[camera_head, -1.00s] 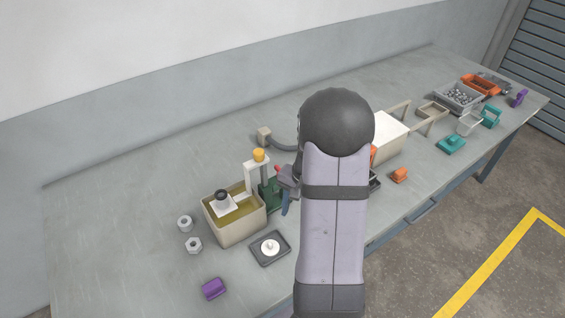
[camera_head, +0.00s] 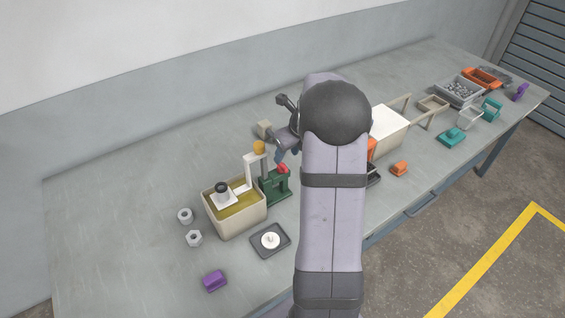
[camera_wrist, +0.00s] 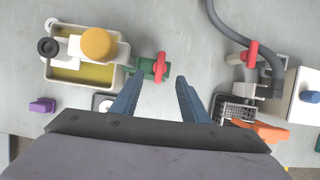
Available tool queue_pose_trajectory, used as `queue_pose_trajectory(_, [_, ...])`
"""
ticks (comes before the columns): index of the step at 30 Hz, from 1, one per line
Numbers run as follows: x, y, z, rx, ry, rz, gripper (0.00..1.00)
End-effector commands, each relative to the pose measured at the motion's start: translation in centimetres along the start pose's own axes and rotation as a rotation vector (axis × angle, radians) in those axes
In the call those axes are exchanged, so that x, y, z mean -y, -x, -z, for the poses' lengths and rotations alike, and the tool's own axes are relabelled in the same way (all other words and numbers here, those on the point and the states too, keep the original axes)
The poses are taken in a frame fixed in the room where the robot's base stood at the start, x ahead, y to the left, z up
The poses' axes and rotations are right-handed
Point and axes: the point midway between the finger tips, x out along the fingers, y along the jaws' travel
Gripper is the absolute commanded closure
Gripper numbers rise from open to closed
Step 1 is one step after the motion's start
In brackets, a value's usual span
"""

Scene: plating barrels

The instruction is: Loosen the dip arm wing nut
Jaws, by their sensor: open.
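The white dip arm (camera_head: 249,178) reaches over a cream tank (camera_head: 237,220) of yellowish liquid and carries a dark round part (camera_head: 221,187). An amber round knob (camera_head: 259,147) tops it. A red winged piece (camera_head: 283,168), which looks like the wing nut, sits on the green stand (camera_head: 274,188) beside the tank. In the wrist view the red wing nut (camera_wrist: 160,67) stands lengthwise just beyond the fingertips, between their lines. My gripper (camera_wrist: 158,84) is open and empty, apart from the nut. In the head view my arm partly hides the gripper.
Another red handle (camera_wrist: 252,54) is near a grey hose (camera_wrist: 232,28) at right in the wrist view. A dark tray with a white disc (camera_head: 270,240), two grey nuts (camera_head: 185,216) and a purple block (camera_head: 214,281) lie around the tank. The table's left side is clear.

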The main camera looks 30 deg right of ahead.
Motion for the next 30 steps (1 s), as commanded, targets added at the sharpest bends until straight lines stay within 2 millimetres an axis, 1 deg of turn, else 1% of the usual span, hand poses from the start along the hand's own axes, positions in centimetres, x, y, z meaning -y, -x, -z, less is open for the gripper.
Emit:
queue_pose_trajectory(7, [0.0,-0.1,0.0,-0.001,-0.037,0.000,0.59])
queue_pose_trajectory(11, [0.0,-0.7,0.0,-0.002,-0.035,-0.001,0.59])
queue_pose_trajectory(14, [0.0,-1.5,0.0,-0.003,-0.034,-0.002,0.59])
queue_pose_trajectory(24, [-0.1,-5.5,0.0,-0.003,-0.034,-0.001,0.59])
queue_pose_trajectory(30, [0.0,-7.0,0.0,-0.001,-0.033,0.000,0.59])
